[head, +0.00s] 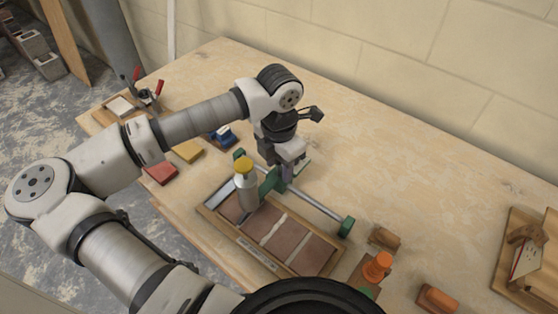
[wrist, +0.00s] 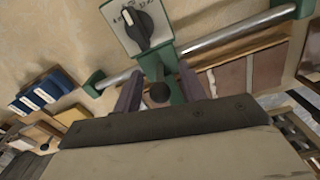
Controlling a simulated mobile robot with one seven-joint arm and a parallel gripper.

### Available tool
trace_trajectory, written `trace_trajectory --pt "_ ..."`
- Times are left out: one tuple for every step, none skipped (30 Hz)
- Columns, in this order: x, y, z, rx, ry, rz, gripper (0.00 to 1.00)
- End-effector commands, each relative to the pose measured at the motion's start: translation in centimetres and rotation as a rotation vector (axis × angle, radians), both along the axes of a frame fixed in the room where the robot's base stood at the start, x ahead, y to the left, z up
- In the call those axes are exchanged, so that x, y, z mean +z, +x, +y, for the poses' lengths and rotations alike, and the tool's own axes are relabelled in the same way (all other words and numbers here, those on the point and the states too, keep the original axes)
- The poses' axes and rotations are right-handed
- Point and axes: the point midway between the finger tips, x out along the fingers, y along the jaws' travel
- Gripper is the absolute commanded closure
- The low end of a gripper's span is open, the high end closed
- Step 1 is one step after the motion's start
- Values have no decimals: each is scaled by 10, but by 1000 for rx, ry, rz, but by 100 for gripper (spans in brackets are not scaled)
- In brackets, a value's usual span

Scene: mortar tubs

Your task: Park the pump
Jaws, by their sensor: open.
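A green carriage (head: 271,181) sits on a metal rail (head: 318,206) with green end blocks, over a wooden tray. A silver bottle with a yellow cap (head: 244,166) stands at the carriage's near side; I take the two together as the pump. In the wrist view the green carriage (wrist: 152,66) carries a pale dial plate with a black pointer knob (wrist: 136,27).
The wooden tray (head: 241,246) holds brown tiles with pale joints. Red (head: 161,173), yellow (head: 187,151) and blue (head: 221,135) blocks lie behind to the left. An orange-topped item (head: 377,266) stands at the right. The table (head: 420,180) is clear toward the back right.

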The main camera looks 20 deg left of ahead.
Motion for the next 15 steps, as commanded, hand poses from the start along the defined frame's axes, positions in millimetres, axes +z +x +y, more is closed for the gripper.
trace_trajectory --pt "-1 0 0 0 -1 -1 59" --pt "-1 0 0 0 -1 -1 59" --pt "-1 0 0 0 -1 -1 59" --pt "-1 0 0 0 -1 -1 59" --pt "-1 0 0 0 -1 -1 59" --pt "-1 0 0 0 -1 -1 59" --pt "-1 0 0 0 -1 -1 59" --pt "-1 0 0 0 -1 -1 62" --pt "-1 0 0 0 -1 -1 67" --pt "-1 0 0 0 -1 -1 71" --pt "-1 0 0 0 -1 -1 75" --pt "-1 0 0 0 -1 -1 80" --pt "-1 0 0 0 -1 -1 84" --pt "-1 0 0 0 -1 -1 88" --pt "-1 0 0 0 0 -1 93"
